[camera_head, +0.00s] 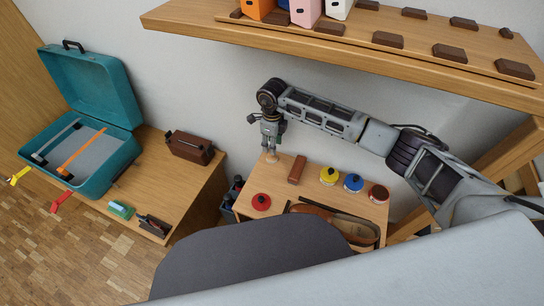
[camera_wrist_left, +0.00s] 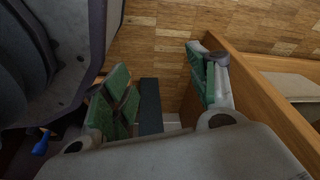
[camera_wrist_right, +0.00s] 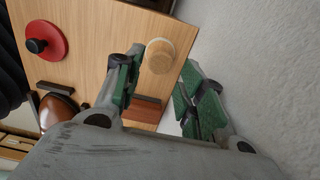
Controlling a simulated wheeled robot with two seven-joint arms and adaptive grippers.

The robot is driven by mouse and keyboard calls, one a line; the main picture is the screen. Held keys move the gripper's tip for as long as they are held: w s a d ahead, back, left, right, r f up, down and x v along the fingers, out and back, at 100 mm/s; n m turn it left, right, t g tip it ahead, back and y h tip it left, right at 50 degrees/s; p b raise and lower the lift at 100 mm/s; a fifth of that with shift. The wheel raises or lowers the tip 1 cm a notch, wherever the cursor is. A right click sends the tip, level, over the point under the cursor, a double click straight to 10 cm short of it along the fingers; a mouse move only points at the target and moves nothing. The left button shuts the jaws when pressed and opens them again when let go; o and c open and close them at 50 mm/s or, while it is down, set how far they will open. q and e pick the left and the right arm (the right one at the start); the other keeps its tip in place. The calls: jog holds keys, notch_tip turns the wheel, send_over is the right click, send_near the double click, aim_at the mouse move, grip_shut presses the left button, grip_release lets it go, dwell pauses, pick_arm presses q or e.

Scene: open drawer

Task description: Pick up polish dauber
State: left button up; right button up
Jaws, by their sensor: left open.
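The polish dauber appears to be the small item with a round pale wooden top (camera_wrist_right: 159,55) near the table edge in the right wrist view. In the head view, its pale top (camera_head: 272,156) shows just below my right gripper (camera_head: 269,142). In the right wrist view, my right gripper (camera_wrist_right: 163,62) is open, with the dauber showing in the gap between its fingers. I cannot tell the height left between fingertips and dauber. My left gripper (camera_wrist_left: 158,60) is open and empty in the left wrist view, outside the head view.
The small table (camera_head: 285,188) also holds a red tin (camera_head: 261,202), a yellow tin (camera_head: 329,176), a blue tin (camera_head: 353,183), a brown tin (camera_head: 379,194), a brown block (camera_head: 297,168) and a brown shoe (camera_head: 330,219). A wooden shelf (camera_head: 370,55) overhangs the arm. A teal case (camera_head: 95,95) stands left.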

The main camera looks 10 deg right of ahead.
pick_arm(q)
jog(key=shift+w+r, duration=0.1)
jog(key=shift+r, duration=0.05)
pick_arm(e)
jog(key=shift+f, duration=0.15)
pick_arm(q)
jog(key=shift+s, duration=0.25)
pick_arm(e)
jog(key=shift+f, duration=0.5)
notch_tip(320, 180, down, 3)
jog(key=shift+r, duration=0.1)
pick_arm(q)
jog(key=shift+w+d+r+b, duration=0.3)
jog(key=shift+r, duration=0.15)
pick_arm(e)
jog(key=shift+f, duration=0.7)
pick_arm(q)
jog(key=shift+s, duration=0.1)
jog(key=shift+f, duration=0.1)
pick_arm(e)
jog(key=c, duration=0.7)
pick_arm(q)
jog(key=shift+w, duration=0.3)
pick_arm(e)
jog(key=shift+c, duration=0.4)
